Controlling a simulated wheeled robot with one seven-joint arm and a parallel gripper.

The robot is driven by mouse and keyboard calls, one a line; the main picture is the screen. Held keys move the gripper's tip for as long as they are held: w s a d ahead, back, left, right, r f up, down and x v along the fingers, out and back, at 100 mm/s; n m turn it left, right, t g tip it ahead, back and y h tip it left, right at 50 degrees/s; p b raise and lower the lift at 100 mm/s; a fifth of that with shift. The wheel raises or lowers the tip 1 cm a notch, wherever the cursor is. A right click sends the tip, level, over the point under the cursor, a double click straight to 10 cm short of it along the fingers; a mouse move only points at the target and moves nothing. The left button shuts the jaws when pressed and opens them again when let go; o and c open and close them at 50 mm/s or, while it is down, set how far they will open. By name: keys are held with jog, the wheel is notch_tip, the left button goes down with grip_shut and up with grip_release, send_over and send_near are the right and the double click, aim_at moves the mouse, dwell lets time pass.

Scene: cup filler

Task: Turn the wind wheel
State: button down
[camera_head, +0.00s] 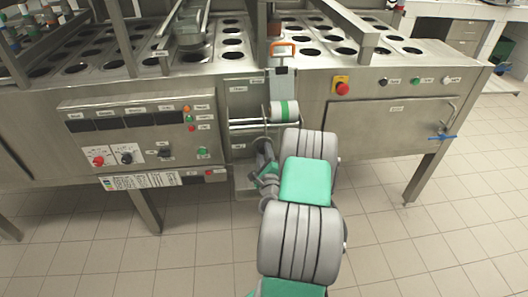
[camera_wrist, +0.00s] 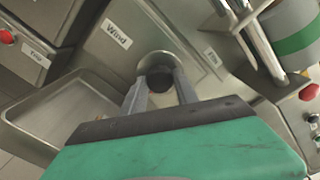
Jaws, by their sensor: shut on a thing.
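The wind wheel (camera_wrist: 150,57) is a small round metal disc with a dark knob (camera_wrist: 159,79), on a steel panel labelled "Wind" (camera_wrist: 117,35) in the wrist view. My gripper (camera_wrist: 160,85) is shut on the dark knob, with one grey finger on each side of it. The fingers hide part of the knob and the lower part of the disc. In the head view my gripper (camera_head: 264,160) is at the machine's front, below the roll with the green band (camera_head: 283,110). My arm and gripper mostly hide the wheel there.
Metal rods (camera_wrist: 250,35) and the green-banded roll sit at the upper right in the wrist view. A steel tray (camera_wrist: 65,105) lies at the left. The head view shows a control panel (camera_head: 140,130) at left and a red emergency button (camera_head: 342,87) at right. The tiled floor is clear.

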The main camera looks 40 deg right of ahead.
jog(key=m+p, duration=0.2)
jog(key=m, duration=0.3)
jog(key=shift+m, duration=0.3)
jog(key=m+p, duration=0.1)
jog(key=m, duration=0.3)
jog(key=shift+m+p, duration=0.3)
jog(key=c, duration=0.9)
grip_release()
jog(key=shift+c, duration=0.2)
